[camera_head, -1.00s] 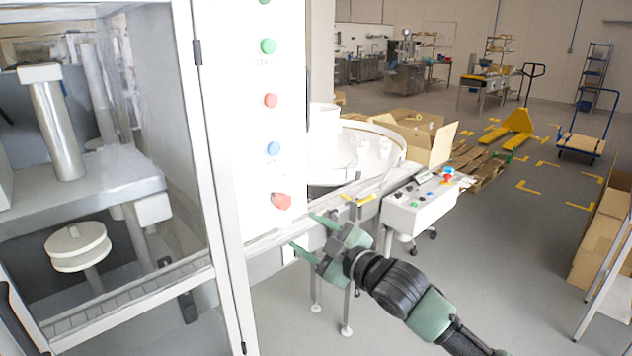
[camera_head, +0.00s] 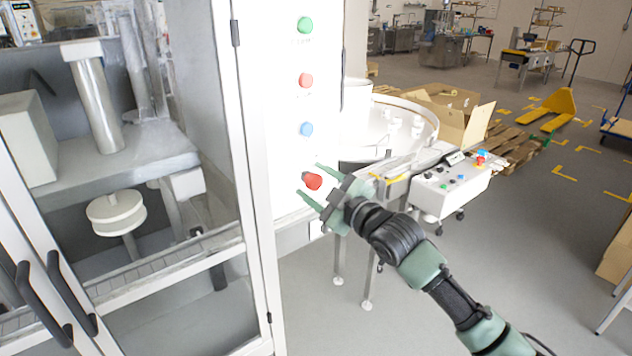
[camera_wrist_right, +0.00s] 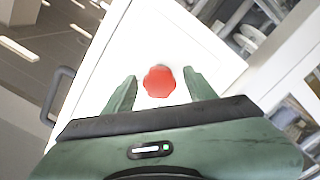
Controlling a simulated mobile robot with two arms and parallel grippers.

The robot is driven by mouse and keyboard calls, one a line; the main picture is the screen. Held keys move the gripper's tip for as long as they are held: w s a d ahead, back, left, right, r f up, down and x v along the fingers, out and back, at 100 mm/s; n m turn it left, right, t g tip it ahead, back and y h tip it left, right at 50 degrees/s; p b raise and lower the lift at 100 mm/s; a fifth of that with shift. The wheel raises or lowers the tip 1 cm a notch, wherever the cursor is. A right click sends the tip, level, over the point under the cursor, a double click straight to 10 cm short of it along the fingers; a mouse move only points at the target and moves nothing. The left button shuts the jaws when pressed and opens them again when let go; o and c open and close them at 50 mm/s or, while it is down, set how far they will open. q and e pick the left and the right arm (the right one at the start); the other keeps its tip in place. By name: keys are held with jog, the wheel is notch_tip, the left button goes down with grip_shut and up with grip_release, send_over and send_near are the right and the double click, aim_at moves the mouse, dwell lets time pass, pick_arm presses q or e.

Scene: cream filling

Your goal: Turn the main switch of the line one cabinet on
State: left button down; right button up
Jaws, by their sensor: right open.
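The line one cabinet (camera_head: 285,110) has a white panel with a column of buttons. At its lower end is a red knob (camera_head: 313,181), which I take for the main switch. In the right wrist view the red knob (camera_wrist_right: 159,81) lies ahead, between the two fingers. My right gripper (camera_head: 311,183) is open, its green fingers on either side of the knob in the head view. Whether the fingertips touch the panel cannot be told. The right gripper (camera_wrist_right: 160,85) holds nothing. My left gripper is not in view.
Green (camera_head: 305,25), red (camera_head: 306,80) and blue (camera_head: 307,129) buttons sit above the knob. Glass cabinet doors with black handles (camera_head: 70,292) are at left. A round table (camera_head: 425,108) and a white control box (camera_head: 450,188) stand at right.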

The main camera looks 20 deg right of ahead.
grip_shut()
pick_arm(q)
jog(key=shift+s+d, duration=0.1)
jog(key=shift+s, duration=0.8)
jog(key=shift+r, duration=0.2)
pick_arm(e)
jog(key=shift+m, duration=0.4)
jog(key=shift+m+p, duration=0.75)
jog(key=shift+m, duration=0.25)
jog(key=m+p, duration=0.1)
jog(key=m, duration=0.2)
jog(key=shift+m+p, duration=0.4)
jog(key=m+p, duration=0.1)
jog(key=m, duration=0.2)
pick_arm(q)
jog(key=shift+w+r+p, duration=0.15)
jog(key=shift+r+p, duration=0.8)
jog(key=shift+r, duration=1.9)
pick_arm(e)
jog(key=shift+f+m, duration=0.1)
jog(key=shift+m, duration=2)
